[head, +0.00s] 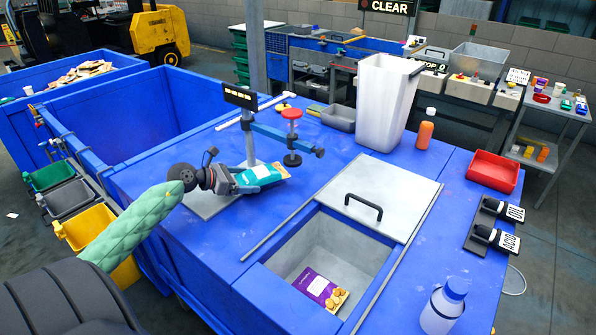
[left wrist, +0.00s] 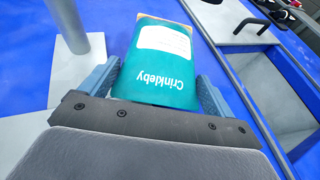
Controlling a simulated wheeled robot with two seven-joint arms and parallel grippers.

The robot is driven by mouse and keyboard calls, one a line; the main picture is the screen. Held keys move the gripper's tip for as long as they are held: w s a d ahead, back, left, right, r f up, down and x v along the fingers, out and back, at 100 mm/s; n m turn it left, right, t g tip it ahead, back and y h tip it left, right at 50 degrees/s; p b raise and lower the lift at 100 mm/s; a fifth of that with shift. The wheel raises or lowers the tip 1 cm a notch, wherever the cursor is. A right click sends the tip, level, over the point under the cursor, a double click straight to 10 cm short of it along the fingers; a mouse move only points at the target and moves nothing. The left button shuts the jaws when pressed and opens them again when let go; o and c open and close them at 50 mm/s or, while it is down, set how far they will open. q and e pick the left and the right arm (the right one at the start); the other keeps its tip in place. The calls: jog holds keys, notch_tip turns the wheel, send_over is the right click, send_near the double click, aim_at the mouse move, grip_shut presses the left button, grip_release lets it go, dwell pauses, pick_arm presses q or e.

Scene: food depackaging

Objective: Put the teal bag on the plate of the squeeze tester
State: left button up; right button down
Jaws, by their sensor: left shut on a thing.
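The teal bag (head: 262,175) is in my left gripper (head: 240,182), near the squeeze tester. In the left wrist view the bag (left wrist: 158,75) lies flat between the two fingers of the gripper (left wrist: 156,88), its "Crinkleby" lettering upside down. The squeeze tester has a grey post (head: 248,140), a dark display, and a blue arm with a red knob (head: 291,114). Its grey plate (head: 205,207) shows partly below my gripper and also left of the bag in the wrist view (left wrist: 70,75). The bag is beside the post; its exact height is unclear. My right gripper is out of view.
An open sunken bin (head: 300,262) in the blue table holds a purple packet (head: 318,288); its lid (head: 380,190) has a black handle. A tall white container (head: 385,105), an orange bottle (head: 425,130), a red tray (head: 493,171) and a white bottle (head: 442,308) also stand there.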

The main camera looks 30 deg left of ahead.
pick_arm(q)
jog(key=p, duration=0.3)
send_near(281, 168)
jog(key=x, duration=0.5)
jog(key=shift+s+d+f, duration=0.1)
jog(key=shift+f, duration=0.35)
jog(key=w, duration=0.1)
jog(key=w+d+p, duration=0.2)
jog(key=w, duration=0.1)
jog(key=shift+w+f, duration=0.1)
jog(key=shift+f, duration=0.05)
jog(key=shift+w+d+p, duration=0.4)
jog(key=shift+w+p, duration=0.05)
jog(key=shift+w, duration=0.1)
notch_tip(281, 168, down, 3)
jog(key=shift+w+p, duration=0.1)
jog(key=shift+p, duration=1)
jog(key=shift+f, duration=0.35)
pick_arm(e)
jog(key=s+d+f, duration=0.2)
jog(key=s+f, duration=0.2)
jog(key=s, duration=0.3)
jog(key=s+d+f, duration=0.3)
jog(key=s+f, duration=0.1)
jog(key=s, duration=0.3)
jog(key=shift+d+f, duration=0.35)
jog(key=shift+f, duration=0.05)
pick_arm(q)
jog(key=shift+f, duration=0.1)
